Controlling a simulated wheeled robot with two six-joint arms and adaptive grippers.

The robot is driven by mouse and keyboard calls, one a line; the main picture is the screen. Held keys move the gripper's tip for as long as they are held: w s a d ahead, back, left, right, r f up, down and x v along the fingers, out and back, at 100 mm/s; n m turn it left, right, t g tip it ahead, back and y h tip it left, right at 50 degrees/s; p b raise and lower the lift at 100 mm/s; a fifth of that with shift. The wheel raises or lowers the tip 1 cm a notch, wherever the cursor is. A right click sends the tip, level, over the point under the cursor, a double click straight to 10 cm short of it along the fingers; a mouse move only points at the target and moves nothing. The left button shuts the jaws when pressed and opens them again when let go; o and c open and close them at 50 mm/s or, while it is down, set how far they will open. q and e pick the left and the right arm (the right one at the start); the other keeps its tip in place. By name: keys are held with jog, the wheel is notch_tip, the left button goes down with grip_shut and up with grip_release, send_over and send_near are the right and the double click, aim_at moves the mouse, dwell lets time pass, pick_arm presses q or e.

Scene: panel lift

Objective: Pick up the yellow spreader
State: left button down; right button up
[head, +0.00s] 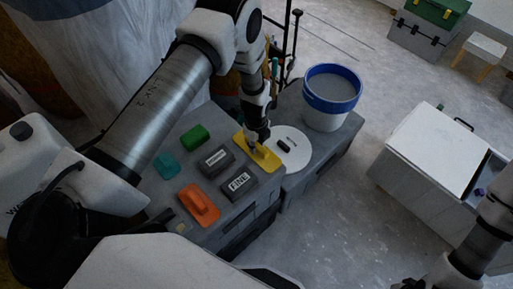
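The yellow spreader (268,163) lies on the grey toolbox top, a flat yellow plate with a raised grip. My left gripper (256,146) points down at its upper middle and covers part of it, including most of the grip. The fingertips are small and dark here, so I cannot tell whether they are closed on the grip or only around it. The spreader looks flat on the surface. My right gripper (415,284) is at the bottom right edge, partly cut off, away from the toolbox; its fingers are unclear.
On the toolbox (228,222) are an orange float (199,203), a green block (195,136), a teal block (166,165) and two dark grey blocks, one marked FINE (238,184). A white disc (292,150) and a blue-rimmed bucket (331,98) stand close right. A white-topped box (432,148) is farther right.

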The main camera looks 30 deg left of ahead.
aim_at(257, 144)
pick_arm(q)
notch_tip(257, 144, up, 10)
dwell(0.6)
dwell(0.9)
